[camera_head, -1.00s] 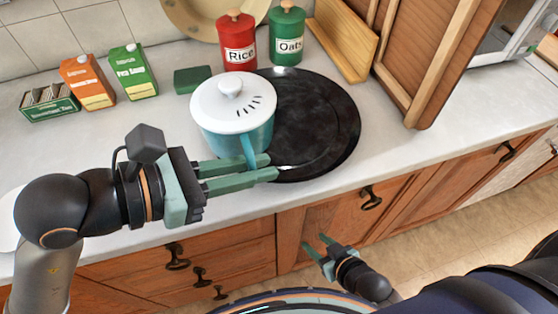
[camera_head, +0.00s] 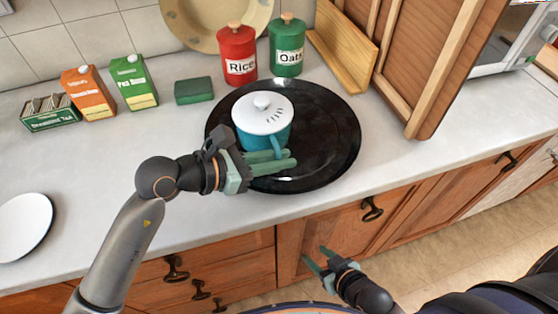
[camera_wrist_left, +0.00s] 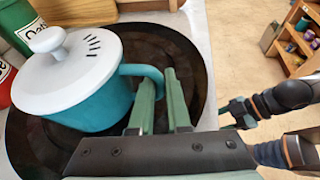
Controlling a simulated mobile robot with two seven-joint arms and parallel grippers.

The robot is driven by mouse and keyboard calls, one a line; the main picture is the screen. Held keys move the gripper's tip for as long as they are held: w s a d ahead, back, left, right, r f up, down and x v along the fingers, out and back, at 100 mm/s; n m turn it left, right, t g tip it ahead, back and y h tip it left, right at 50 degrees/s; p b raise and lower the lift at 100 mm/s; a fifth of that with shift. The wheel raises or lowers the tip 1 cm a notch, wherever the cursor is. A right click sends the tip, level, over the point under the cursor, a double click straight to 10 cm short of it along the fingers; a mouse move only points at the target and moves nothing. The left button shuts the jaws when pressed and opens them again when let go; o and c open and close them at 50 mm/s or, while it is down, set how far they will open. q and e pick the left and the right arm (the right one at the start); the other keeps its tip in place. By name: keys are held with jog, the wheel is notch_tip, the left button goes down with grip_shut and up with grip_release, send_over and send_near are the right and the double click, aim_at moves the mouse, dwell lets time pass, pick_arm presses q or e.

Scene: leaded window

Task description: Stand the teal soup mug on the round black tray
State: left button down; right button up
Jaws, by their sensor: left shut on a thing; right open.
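The teal soup mug (camera_head: 255,138) wears a white lid with a round knob. It is upright within the outline of the round black tray (camera_head: 330,140), left of its middle. I cannot tell whether its base touches the tray. My left gripper (camera_head: 290,158) is shut on the mug's handle, on the side toward the counter's front edge. In the left wrist view, the mug (camera_wrist_left: 100,104) is left of the fingers and its handle reaches them. My right gripper (camera_head: 315,254) is open and empty, low in front of the cabinet doors.
Behind the tray stand a red Rice canister (camera_head: 237,54) and a green Oats canister (camera_head: 287,48). A dark green sponge (camera_head: 193,90) lies left of the tray. Several cartons and a tea box (camera_head: 48,112) stand further left. A white plate (camera_head: 24,227) is at lower left.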

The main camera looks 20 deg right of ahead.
pick_arm(q)
jog(key=shift+f, duration=0.45)
jog(key=shift+f, duration=0.2)
jog(key=c, duration=0.9)
grip_release()
jog(key=shift+f, duration=0.1)
jog(key=b+v, duration=0.1)
jog(key=v, duration=1.1)
